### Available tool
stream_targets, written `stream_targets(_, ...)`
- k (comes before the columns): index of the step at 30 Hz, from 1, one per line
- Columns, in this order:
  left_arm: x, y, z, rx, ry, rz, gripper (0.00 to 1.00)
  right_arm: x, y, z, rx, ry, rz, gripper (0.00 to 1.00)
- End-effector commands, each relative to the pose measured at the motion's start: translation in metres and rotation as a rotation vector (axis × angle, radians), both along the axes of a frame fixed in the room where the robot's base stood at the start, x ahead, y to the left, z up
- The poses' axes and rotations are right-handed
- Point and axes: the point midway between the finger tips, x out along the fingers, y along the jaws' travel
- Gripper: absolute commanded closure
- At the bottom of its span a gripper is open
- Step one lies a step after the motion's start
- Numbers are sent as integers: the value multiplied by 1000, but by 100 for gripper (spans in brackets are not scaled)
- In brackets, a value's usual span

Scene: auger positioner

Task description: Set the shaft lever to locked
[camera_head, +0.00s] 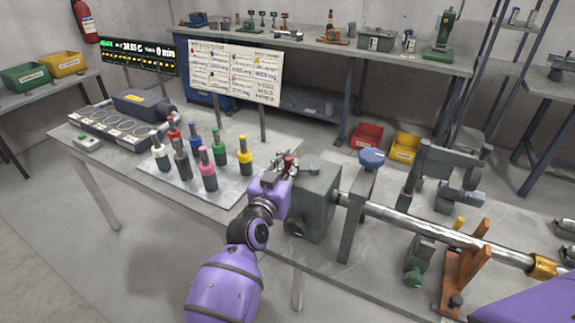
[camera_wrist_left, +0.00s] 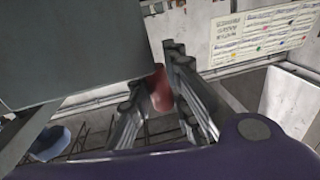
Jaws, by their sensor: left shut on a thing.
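The shaft lever's red grip (camera_head: 289,164) stands at the left end of a grey housing block (camera_head: 315,195), and a long steel shaft (camera_head: 420,222) runs right from that block. My purple left gripper (camera_head: 281,168) is at the lever, its fingers pointing away from me. In the left wrist view the red grip (camera_wrist_left: 159,92) sits between the two metal fingers (camera_wrist_left: 160,95), which are shut on it. The grey block (camera_wrist_left: 70,50) fills the upper left of that view. The lever's base and any lock marking are hidden. Only purple arm of mine shows at the bottom right; the right gripper is out of frame.
Several coloured-top tools stand on a plate (camera_head: 235,195) left of my gripper. A blue-topped post (camera_head: 371,158), an orange bracket (camera_head: 465,268) and a green-knobbed clamp (camera_head: 414,275) stand along the shaft. A sign board (camera_head: 235,70) is behind the table.

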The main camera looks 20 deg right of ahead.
Motion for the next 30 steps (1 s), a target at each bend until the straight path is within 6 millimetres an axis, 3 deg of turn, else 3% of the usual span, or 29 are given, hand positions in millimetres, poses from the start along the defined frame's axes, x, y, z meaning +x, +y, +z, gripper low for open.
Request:
stream_targets(1,1,2,0,1,-1,3,82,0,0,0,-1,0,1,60)
stream_targets(5,1,2,0,1,-1,2,65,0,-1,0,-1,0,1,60)
stream_targets(17,-3,4,0,0,0,1,64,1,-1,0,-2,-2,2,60)
stream_targets(30,-66,59,-1,1,1,3,64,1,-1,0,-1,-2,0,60)
